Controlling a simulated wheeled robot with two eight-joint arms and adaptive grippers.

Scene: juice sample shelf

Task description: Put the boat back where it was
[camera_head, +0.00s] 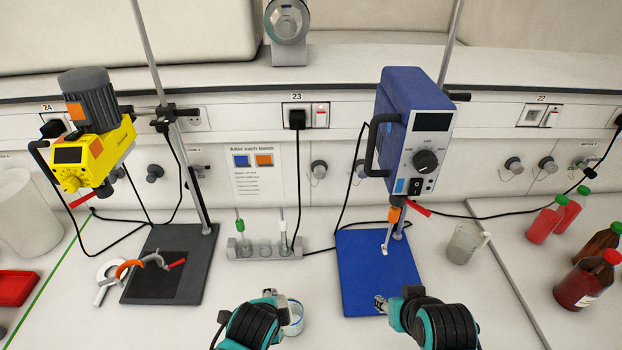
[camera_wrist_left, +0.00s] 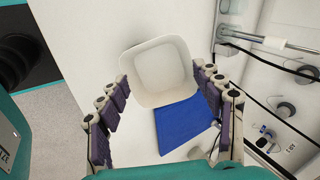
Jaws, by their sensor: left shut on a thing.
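The boat (camera_wrist_left: 158,72), a white square dish with rounded corners, sits between the fingertips of my left gripper (camera_wrist_left: 164,82) in the left wrist view. The left gripper is shut on its opposite edges. In the head view my left gripper (camera_head: 268,294) is at the front centre, left of the blue base plate (camera_head: 360,262). A pale vessel (camera_head: 293,318) shows at its right, partly hidden by the arm; I cannot tell whether it is the boat. My right gripper (camera_head: 381,304) is over the plate's front edge; its jaw opening is unclear.
A blue mixer (camera_head: 412,130) stands over the blue plate, and a yellow mixer (camera_head: 95,150) over a dark plate (camera_head: 190,245) at left. A tube rack (camera_head: 264,251) stands between them. A beaker (camera_head: 464,243) and several bottles (camera_head: 587,280) are at right.

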